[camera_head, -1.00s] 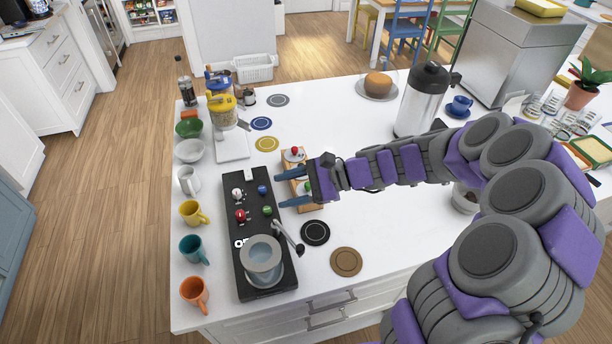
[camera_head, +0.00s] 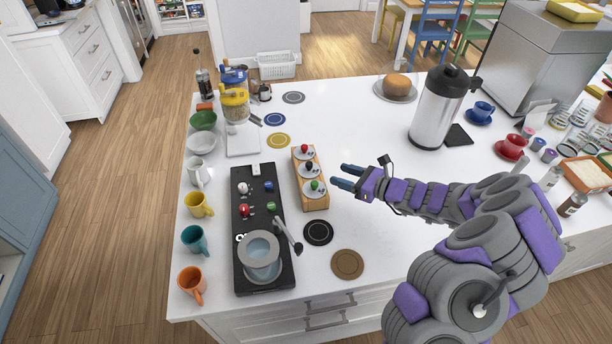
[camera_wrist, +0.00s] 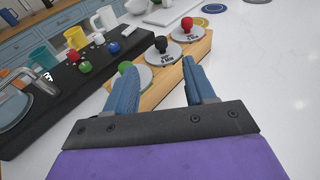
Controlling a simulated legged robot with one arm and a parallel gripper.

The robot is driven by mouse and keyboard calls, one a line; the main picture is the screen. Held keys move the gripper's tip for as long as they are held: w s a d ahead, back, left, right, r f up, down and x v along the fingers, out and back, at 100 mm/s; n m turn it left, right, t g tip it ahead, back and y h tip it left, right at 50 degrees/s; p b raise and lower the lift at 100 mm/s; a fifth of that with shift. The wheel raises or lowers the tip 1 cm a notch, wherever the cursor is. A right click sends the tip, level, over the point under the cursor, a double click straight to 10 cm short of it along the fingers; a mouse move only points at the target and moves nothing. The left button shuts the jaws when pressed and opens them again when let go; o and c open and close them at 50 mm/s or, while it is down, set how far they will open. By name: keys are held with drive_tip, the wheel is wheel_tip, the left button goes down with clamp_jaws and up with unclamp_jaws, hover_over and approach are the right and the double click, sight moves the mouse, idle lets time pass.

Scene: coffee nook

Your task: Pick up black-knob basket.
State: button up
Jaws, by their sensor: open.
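The black-knob basket (camera_head: 310,170) sits in the middle of a wooden holder (camera_head: 297,186), between a red-knob basket (camera_head: 305,152) and a green-knob basket (camera_head: 315,187). In the wrist view the black-knob basket (camera_wrist: 165,52) shows just beyond my fingertips, with the red-knob one (camera_wrist: 188,32) behind it and the green-knob one (camera_wrist: 130,74) partly hidden by my left finger. My gripper (camera_head: 340,176) is open and empty, to the right of the holder and apart from it. Its blue fingers point toward the holder; they also show in the wrist view (camera_wrist: 158,78).
A black coffee machine base (camera_head: 245,215) with several coloured knobs stands left of the holder. Several mugs, such as a teal one (camera_head: 194,240), line the counter's left edge. A steel dispenser (camera_head: 438,110) stands at the back right.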

sight(312, 165)
drive_tip(key=b+x, duration=0.1)
drive_tip(key=x, duration=0.8)
drive_tip(key=shift+a+f+b, duration=0.15)
drive_tip(key=shift+a+b, duration=0.2)
drive_tip(key=shift+w+d, duration=0.15)
drive_tip(key=shift+w, duration=0.35)
drive_tip(key=shift+a, duration=0.8)
drive_tip(key=shift+c, duration=0.6)
drive_tip(key=shift+a, duration=0.25)
drive_tip(key=shift+c, duration=1.4)
drive_tip(key=shift+d, duration=0.6)
drive_tip(key=c, duration=0.5)
drive_tip(key=shift+c, duration=0.5)
drive_tip(key=shift+a, duration=0.15)
clamp_jaws()
